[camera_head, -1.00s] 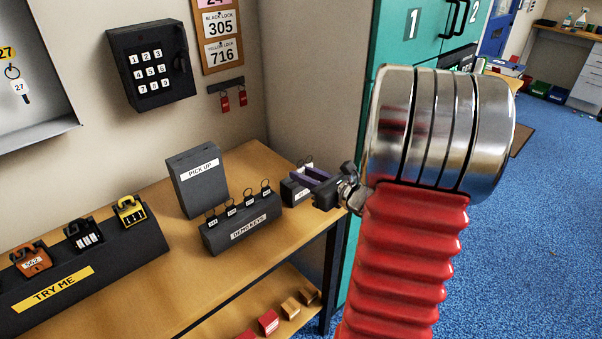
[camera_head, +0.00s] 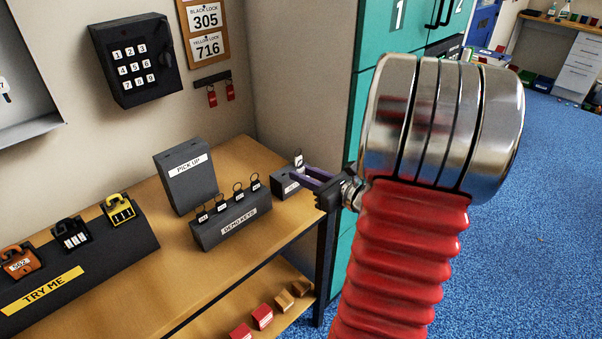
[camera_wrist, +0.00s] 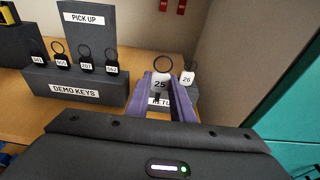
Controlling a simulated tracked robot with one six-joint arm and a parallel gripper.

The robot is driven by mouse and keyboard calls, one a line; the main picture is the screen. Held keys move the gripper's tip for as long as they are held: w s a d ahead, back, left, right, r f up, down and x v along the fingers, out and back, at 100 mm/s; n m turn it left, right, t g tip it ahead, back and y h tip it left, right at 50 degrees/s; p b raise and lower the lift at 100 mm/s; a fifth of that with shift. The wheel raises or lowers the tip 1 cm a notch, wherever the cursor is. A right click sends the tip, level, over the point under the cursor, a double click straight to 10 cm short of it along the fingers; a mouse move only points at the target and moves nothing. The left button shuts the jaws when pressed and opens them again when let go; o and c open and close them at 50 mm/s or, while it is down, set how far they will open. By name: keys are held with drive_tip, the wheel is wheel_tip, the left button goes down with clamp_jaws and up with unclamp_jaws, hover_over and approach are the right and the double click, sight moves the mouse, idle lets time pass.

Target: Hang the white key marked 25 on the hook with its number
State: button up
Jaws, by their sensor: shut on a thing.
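The white key marked 25 (camera_wrist: 160,84), with a dark ring above it, sits between the two purple fingers of my gripper (camera_wrist: 164,88) in the wrist view. My gripper is shut on it, just over a dark block (camera_wrist: 156,101) with a partly hidden label reading "RETU". Whether the key touches the block I cannot tell. The head view shows my gripper (camera_head: 311,175) at the block (camera_head: 287,187), near the bench's back right corner. No hook marked 25 is in view.
A white key marked 26 (camera_wrist: 187,79) stands close right of the fingers. The DEMO KEYS block (camera_head: 231,228) with several keys and the PICK UP block (camera_head: 186,180) stand to the left. A grey wall cabinet (camera_head: 35,128) is cut off at upper left; a teal cabinet (camera_head: 358,110) stands right.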

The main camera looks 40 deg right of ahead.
drive_tip(key=shift+s, duration=0.9)
idle(0.8)
